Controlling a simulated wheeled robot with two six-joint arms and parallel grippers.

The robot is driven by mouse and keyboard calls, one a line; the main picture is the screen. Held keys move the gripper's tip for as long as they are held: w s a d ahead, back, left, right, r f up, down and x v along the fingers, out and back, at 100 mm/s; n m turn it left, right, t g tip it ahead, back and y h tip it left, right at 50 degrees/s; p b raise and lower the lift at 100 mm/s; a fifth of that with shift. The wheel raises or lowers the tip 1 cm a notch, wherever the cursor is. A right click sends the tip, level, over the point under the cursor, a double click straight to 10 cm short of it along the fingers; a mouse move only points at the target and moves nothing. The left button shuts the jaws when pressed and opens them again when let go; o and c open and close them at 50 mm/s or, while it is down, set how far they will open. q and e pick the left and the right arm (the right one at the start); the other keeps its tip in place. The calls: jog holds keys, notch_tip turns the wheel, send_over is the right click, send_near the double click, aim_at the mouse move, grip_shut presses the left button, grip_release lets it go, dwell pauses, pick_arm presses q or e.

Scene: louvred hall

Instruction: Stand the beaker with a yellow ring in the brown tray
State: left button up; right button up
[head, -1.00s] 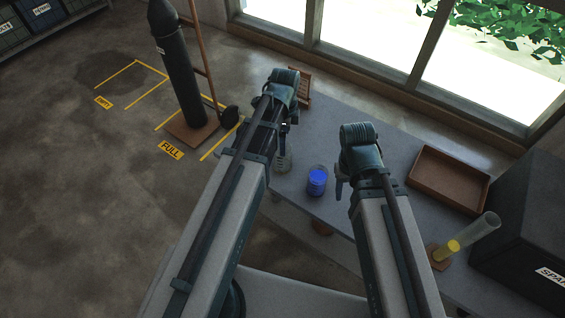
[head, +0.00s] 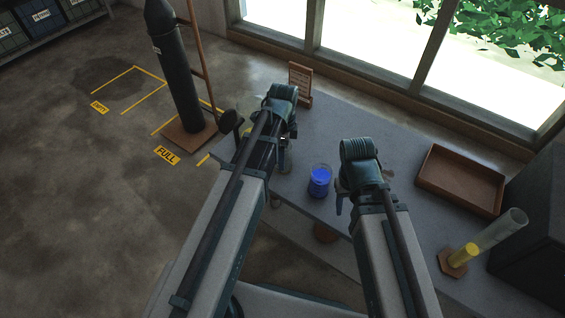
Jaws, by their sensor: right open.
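The brown tray (head: 462,182) lies empty on the grey table at the right, near the window. A beaker of blue liquid (head: 320,182) stands between my two grippers; I see no yellow ring on it. A clear glass vessel (head: 286,162) shows partly beneath my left gripper (head: 284,145); the arm hides most of it, and I cannot tell if it has a ring or is held. My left gripper's fingers are mostly hidden. My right gripper (head: 343,198) is open, its fingers partly hidden by its wrist, just right of the blue beaker and left of the tray.
A clear cylinder with yellow liquid (head: 466,254) leans on the table's right side, beside a dark box (head: 535,240). A small brown sign (head: 301,83) stands at the back left edge. A dark gas cylinder (head: 180,80) stands on the floor. The table between blue beaker and tray is partly clear.

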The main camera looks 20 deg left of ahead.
pick_arm(q)
notch_tip(320, 180, down, 2)
jog(key=shift+f+b, duration=0.1)
jog(key=shift+b, duration=0.4)
pick_arm(e)
notch_tip(320, 180, down, 2)
jog(key=shift+r, duration=0.1)
pick_arm(q)
jog(key=shift+c, duration=0.2)
